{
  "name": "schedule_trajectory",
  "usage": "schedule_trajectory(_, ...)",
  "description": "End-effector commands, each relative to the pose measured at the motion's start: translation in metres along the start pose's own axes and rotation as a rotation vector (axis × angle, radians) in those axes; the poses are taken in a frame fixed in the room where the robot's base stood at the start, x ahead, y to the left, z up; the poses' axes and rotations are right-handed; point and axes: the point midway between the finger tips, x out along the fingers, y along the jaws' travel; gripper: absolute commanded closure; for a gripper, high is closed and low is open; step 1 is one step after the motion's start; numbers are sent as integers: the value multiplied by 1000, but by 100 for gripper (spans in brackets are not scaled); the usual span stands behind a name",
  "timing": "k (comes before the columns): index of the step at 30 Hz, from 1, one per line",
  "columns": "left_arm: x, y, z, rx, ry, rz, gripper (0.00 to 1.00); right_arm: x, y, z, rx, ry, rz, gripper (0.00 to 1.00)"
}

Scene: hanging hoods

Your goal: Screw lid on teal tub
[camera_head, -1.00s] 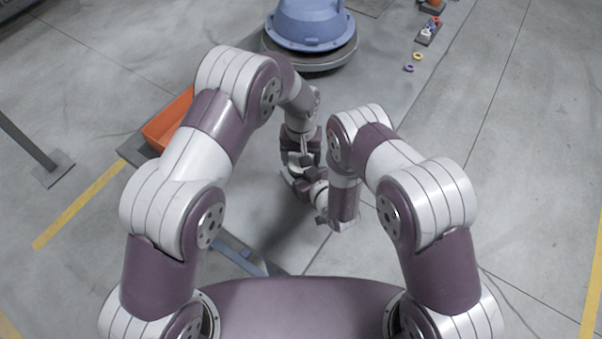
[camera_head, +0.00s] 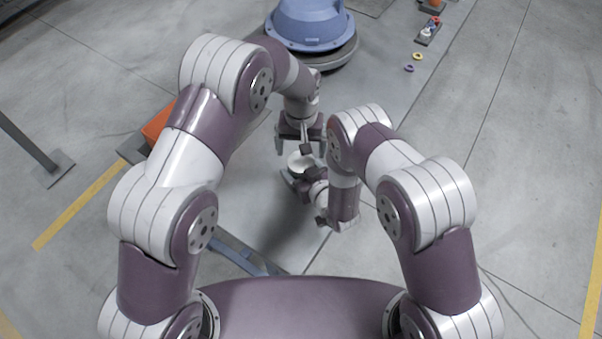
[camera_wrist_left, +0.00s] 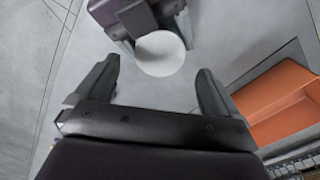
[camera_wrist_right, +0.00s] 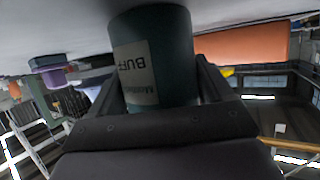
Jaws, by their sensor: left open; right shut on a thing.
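The teal tub (camera_wrist_right: 180,55) with a pale label stands between the fingers of my right gripper (camera_wrist_right: 155,85), which is shut on it. A round white disc, seemingly the lid (camera_wrist_left: 160,54), shows at my right gripper in the left wrist view and hides the tub there. The lid also shows in the head view (camera_head: 300,163). I cannot tell how tightly it sits. My left gripper (camera_wrist_left: 157,68) is open and empty, its fingers spread to either side of the lid in the left wrist picture. In the head view my left gripper (camera_head: 300,146) is just beyond the lid, apart from it.
An orange bin (camera_head: 158,125) stands on the floor at the left. A blue machine base (camera_head: 308,25) is at the back. Small rings (camera_head: 417,56) and a small tray of parts (camera_head: 428,32) lie at the back right.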

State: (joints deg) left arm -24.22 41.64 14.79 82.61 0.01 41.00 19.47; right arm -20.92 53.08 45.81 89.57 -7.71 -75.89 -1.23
Motion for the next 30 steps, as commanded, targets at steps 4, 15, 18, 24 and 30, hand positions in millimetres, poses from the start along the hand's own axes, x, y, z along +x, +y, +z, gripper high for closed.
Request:
schedule_trajectory(4,-21,0,-1,-153,4,2,6,0,0,0,0,0,0,100)
schedule_trajectory(15,-35,0,0,-281,0,0,6,0,0,0,0,0,0,100)
schedule_trajectory(18,-30,0,0,-280,0,0,6,0,0,0,0,0,0,100)
schedule_trajectory(24,0,0,1,-280,-3,-2,6,0,0,0,0,0,1,100)
schedule_trajectory(30,30,0,0,-279,-1,-1,6,0,0,0,0,0,1,100)
